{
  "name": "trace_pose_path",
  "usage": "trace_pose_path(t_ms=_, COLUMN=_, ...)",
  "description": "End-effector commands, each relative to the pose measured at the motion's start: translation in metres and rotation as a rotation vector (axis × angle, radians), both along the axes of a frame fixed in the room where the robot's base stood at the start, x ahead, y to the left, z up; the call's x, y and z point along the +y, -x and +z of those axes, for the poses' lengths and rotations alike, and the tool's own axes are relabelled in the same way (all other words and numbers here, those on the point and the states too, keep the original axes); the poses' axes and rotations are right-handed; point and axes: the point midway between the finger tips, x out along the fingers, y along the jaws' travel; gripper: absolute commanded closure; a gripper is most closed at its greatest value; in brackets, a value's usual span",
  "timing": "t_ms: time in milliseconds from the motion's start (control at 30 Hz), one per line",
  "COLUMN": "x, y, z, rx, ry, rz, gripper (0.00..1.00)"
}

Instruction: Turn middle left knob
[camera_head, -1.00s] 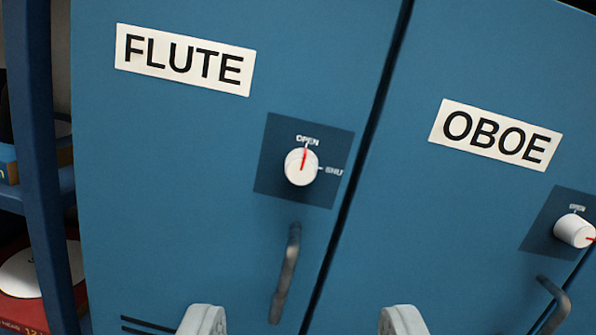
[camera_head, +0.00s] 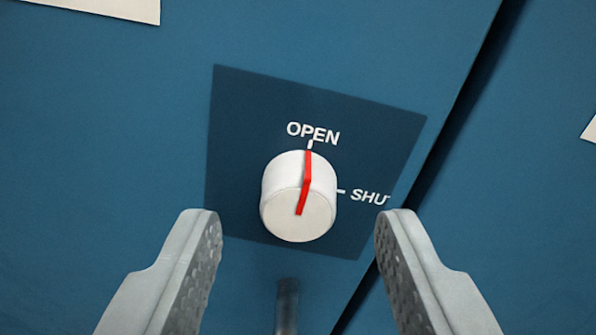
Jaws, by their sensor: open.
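A white round knob (camera_head: 298,197) with a red pointer line sits on a dark blue square plate (camera_head: 240,130) on a blue locker door (camera_head: 100,130). The red line points up at the word OPEN; SHUT is printed to the right of the knob. This is the door that carried the FLUTE label in the earlier frame. My gripper (camera_head: 298,225) is open, with one grey finger to the lower left of the knob and one to the lower right. Neither finger appears to touch the knob.
A dark door handle (camera_head: 287,305) stands below the knob, between my fingers. A dark gap separates this door from the neighbouring blue door (camera_head: 540,210) on the right. A cut-off white label (camera_head: 110,6) shows at the top left.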

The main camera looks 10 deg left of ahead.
Motion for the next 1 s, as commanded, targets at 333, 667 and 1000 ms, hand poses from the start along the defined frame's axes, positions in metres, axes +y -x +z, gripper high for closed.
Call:
trace_pose_path(t_ms=333, x=0.005, y=-0.015, z=0.0, rx=0.0, ry=0.0, rz=0.0, gripper=0.52)
trace_pose_path(t_ms=667, x=0.005, y=-0.015, z=0.0, rx=0.001, ry=0.0, rz=0.0, gripper=0.8)
trace_pose_path(t_ms=1000, x=0.005, y=-0.015, z=0.0, rx=0.005, ry=-0.015, rz=0.0, gripper=0.97)
